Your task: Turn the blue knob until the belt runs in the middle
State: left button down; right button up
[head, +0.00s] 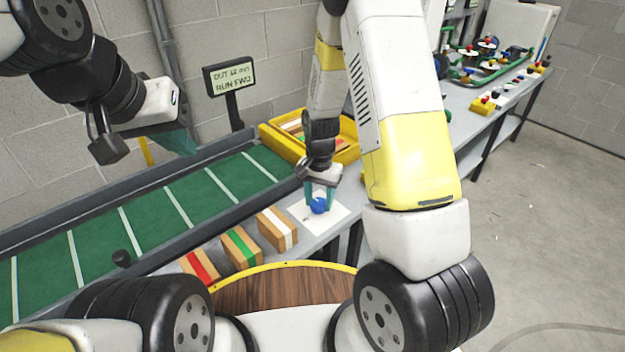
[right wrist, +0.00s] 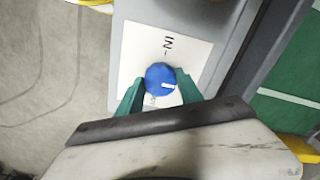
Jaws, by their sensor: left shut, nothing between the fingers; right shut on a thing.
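The blue knob (head: 319,205) sits on a white card (head: 338,215) on the grey table edge beside the conveyor. In the right wrist view the knob (right wrist: 160,77) has a white pointer mark facing right. My right gripper (head: 321,190) is shut on the knob, with a teal finger on each side. The green belt (head: 150,215) with white cross lines runs along the conveyor at the left. A small display (head: 232,77) behind it shows two lines, the lower reading RUN FWD; the upper is hard to read. My left gripper (head: 178,140) is shut and empty, raised above the belt.
Boxes with red (head: 199,266), green (head: 242,246) and white (head: 277,229) stripes stand along the conveyor's near side. A yellow crate (head: 283,143) with striped boxes is behind the knob. A long bench (head: 465,98) with coloured parts extends right. The floor at right is clear.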

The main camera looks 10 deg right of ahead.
aim_at(319, 202)
jog(key=shift+n, duration=0.4)
jog(key=n, duration=0.3)
jog(key=shift+n, duration=1.9)
jog(key=o, duration=1.4)
jog(key=shift+r, duration=3.9)
